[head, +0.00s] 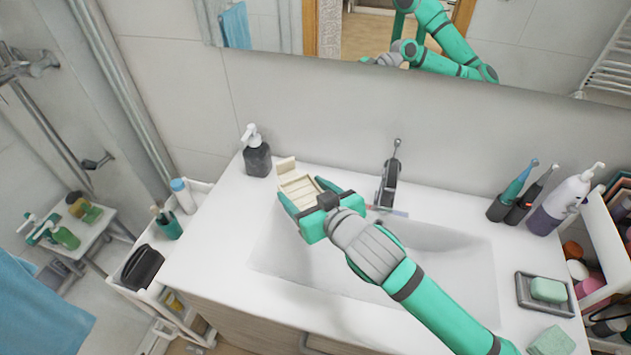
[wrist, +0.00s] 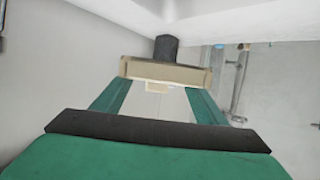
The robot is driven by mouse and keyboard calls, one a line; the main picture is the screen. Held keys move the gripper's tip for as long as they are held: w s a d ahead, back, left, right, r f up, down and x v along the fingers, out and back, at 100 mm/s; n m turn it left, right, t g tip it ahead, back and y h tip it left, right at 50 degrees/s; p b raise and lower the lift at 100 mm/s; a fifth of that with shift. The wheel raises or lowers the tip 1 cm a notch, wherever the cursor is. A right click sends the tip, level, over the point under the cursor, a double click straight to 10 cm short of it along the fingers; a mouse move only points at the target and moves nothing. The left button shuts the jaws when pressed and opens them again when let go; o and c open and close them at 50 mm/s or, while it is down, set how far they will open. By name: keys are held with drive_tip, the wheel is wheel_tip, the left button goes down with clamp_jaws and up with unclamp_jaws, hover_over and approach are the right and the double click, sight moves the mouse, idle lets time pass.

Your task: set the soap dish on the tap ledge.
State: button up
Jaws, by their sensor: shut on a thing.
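A cream, slatted soap dish (head: 299,187) is held between the green fingers of my gripper (head: 307,198), over the back left of the basin. In the wrist view the dish (wrist: 165,73) spans the fingertips, edge-on. Whether it touches the counter cannot be told. A small cream piece (head: 286,165) shows just behind it, and I cannot tell if it is part of the dish. The tap ledge (head: 450,207) is the white strip between basin and wall, with the grey tap (head: 389,184) standing on it.
A dark soap dispenser (head: 256,156) stands at the ledge's left end, close behind the dish; the tap is to its right. Toothbrushes (head: 517,185) and a pump bottle (head: 562,203) stand at the right end. A grey tray (head: 524,292) with green soap lies front right.

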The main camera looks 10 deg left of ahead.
sight(309, 179)
drive_tip(key=w+f, duration=0.1)
drive_tip(key=w, duration=0.1)
drive_tip(key=w+a+f, duration=0.1)
drive_tip(key=w, duration=0.2)
drive_tip(key=w+f, duration=0.1)
drive_tip(key=w, duration=0.1)
drive_tip(key=shift+w+a+f, duration=0.25)
drive_tip(key=shift+w+a, duration=0.05)
drive_tip(key=shift+w, duration=0.1)
drive_tip(key=w+f, duration=0.2)
drive_tip(key=w+a+f, duration=0.1)
drive_tip(key=w+f, duration=0.1)
drive_tip(key=f, duration=0.1)
drive_tip(key=shift+w, duration=0.3)
drive_tip(key=shift+w+f, duration=0.15)
drive_tip(key=shift+f, duration=0.05)
drive_tip(key=shift+w+d+f, duration=0.1)
drive_tip(key=shift+w+f, duration=0.2)
drive_tip(key=shift+f, duration=0.05)
drive_tip(key=shift+w+f, duration=0.1)
drive_tip(key=shift+f, duration=1.5)
drive_tip(key=shift+f, duration=0.2)
drive_tip(key=o, duration=1.1)
drive_tip(key=shift+o, duration=0.2)
